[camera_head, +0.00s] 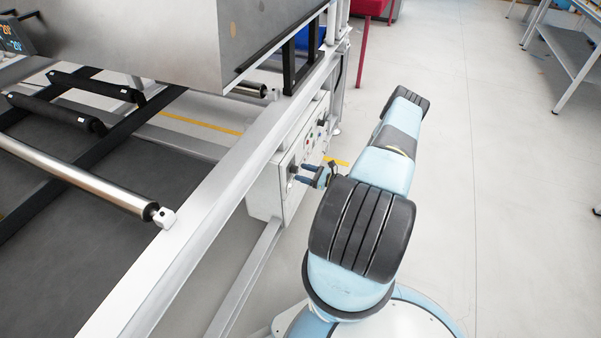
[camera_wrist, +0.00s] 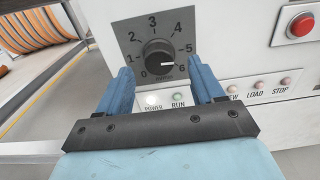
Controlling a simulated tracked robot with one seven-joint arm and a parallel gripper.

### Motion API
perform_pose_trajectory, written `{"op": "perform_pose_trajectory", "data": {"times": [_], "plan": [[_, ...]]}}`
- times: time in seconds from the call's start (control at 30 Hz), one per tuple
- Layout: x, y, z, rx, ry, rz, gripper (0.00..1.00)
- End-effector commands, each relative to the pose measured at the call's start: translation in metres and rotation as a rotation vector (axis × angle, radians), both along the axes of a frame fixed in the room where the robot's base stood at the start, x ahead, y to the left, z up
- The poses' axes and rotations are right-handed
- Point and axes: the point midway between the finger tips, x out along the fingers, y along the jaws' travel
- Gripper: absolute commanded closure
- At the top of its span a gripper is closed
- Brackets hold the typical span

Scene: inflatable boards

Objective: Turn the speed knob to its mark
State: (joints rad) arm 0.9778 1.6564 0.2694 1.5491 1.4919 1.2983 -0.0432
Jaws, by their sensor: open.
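The speed knob (camera_wrist: 157,54) is a black ribbed knob on a grey dial plate (camera_wrist: 130,35) printed 0 to 6. Its white pointer line points right, close to the 6. No separate mark can be told apart from the printed scale. My gripper (camera_wrist: 160,65) has its two blue fingers apart, one on each side of the knob's lower part in the wrist view. Whether they touch it cannot be told. In the head view my gripper (camera_head: 299,174) reaches the front of the control box (camera_head: 264,190), and the knob is too small to read.
A red button (camera_wrist: 301,24) is at the upper right of the panel. Several small lamps or buttons, labelled RUN (camera_wrist: 178,97), LOAD (camera_wrist: 259,85) and STOP (camera_wrist: 286,81) among others, run below. A machine rail (camera_head: 215,205) passes left of my arm. Open floor (camera_head: 520,220) lies right.

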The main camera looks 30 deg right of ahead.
Motion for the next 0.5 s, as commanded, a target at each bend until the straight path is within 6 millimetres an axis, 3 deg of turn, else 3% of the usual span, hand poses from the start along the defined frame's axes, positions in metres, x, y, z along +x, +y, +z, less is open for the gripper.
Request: {"op": "perform_pose_trajectory", "data": {"times": [0.2,0.5], "plan": [[0.014,0.012,0.0,-0.001,0.001,0.001,0.33],[0.017,0.013,0.0,-0.001,0.001,0.0,0.33]]}}
